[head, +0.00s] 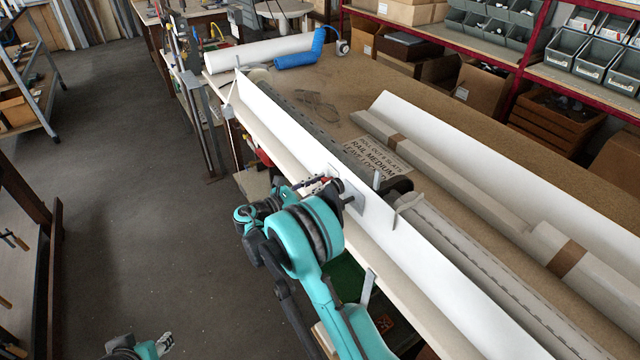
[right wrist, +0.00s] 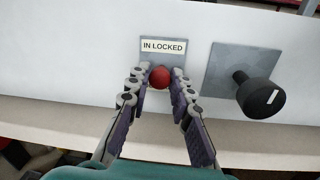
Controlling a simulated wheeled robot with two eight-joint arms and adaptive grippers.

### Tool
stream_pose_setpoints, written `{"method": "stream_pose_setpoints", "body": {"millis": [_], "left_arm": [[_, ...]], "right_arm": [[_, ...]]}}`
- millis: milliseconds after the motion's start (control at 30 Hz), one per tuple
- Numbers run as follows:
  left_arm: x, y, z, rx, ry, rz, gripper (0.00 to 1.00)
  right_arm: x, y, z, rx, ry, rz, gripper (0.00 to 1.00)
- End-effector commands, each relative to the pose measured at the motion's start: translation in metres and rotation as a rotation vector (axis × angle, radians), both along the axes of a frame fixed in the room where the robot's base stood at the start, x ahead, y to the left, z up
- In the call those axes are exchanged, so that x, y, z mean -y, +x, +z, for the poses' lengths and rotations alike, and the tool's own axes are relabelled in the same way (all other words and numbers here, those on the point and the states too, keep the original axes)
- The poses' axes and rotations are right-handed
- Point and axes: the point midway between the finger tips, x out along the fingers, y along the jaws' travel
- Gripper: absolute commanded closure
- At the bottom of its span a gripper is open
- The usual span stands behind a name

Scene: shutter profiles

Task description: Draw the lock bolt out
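A red ball knob (right wrist: 159,77) sits at a small grey plate labelled "IN LOCKED" (right wrist: 163,47) on the white profile face; the bolt behind it is hidden. My right gripper (right wrist: 160,78) has one fingertip on each side of the red knob, with no clear gap, so it looks shut on it. In the head view my right gripper (head: 326,184) reaches the white profile (head: 290,133), its fingers partly hidden by my teal arm. My left gripper (head: 164,344) is low at the bottom left, away from the bench; its opening is unclear.
A black knob (right wrist: 262,97) on a square grey plate (right wrist: 228,70) stands close to the right of the red knob. A brown bench (head: 370,90) carries a sign (head: 375,157), more white profiles (head: 470,140) and a blue roll (head: 300,57). The floor at left is clear.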

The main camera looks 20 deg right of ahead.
Motion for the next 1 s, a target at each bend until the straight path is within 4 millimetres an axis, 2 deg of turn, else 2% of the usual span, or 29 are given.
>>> {"method": "stream_pose_setpoints", "body": {"millis": [233,467,700,733,800,1000], "left_arm": [[0.0,0.0,0.0,0.0,0.0,0.0,0.61],[0.0,0.0,-0.004,0.0,0.0,0.0,0.61],[0.0,0.0,-0.004,0.0,0.0,0.0,0.61],[0.0,0.0,-0.004,0.0,0.0,0.0,0.61],[0.0,0.0,-0.004,0.0,0.0,0.0,0.61],[0.0,0.0,-0.004,0.0,0.0,0.0,0.61]], "right_arm": [[-0.002,0.0,0.0,0.0,0.0,0.0,1.0],[-0.026,-0.003,-0.001,0.0,0.001,0.001,1.0],[-0.027,-0.004,-0.001,0.0,0.002,0.0,1.0],[-0.027,-0.004,-0.001,0.0,0.002,0.0,0.72],[-0.027,-0.004,-0.001,0.0,0.002,0.0,0.58],[-0.026,-0.004,0.0,0.0,0.001,0.0,0.58]]}}
